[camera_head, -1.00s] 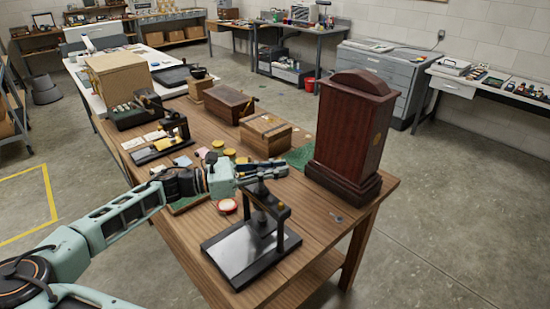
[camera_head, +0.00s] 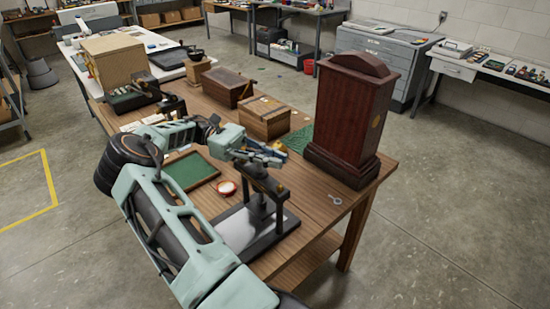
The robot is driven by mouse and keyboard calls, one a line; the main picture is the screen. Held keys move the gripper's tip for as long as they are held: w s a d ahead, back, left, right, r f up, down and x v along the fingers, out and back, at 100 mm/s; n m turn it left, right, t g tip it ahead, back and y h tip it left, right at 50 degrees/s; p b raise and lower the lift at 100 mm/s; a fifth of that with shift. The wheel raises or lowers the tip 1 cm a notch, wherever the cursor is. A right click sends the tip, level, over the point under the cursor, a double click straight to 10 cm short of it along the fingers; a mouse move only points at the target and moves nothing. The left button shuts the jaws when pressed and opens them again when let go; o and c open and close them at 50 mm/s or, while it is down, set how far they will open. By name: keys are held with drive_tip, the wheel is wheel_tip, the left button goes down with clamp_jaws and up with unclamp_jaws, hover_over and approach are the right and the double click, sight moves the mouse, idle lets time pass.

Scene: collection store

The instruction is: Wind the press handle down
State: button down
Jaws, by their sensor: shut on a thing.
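The press (camera_head: 283,212) is a small black frame on a flat base with a pale plate, near the front of the wooden table. Its handle is at the top of the frame and is mostly hidden by my gripper. My gripper (camera_head: 272,158) is directly above the frame, shut on the press handle. The exact contact of the fingers is too small to make out. My arm comes in from the lower left and covers the left part of the press base.
A tall dark red wooden case (camera_head: 347,115) stands close behind and right of the press. Wooden boxes (camera_head: 265,117) stand farther back.

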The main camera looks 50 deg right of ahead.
drive_tip(key=shift+a+f+m+y, duration=0.15)
drive_tip(key=shift+m+y, duration=0.25)
drive_tip(key=shift+y, duration=0.2)
drive_tip(key=c, duration=2)
unclamp_jaws()
drive_tip(key=shift+c, duration=0.2)
wheel_tip(320, 180, up, 10)
drive_tip(key=shift+r, duration=0.1)
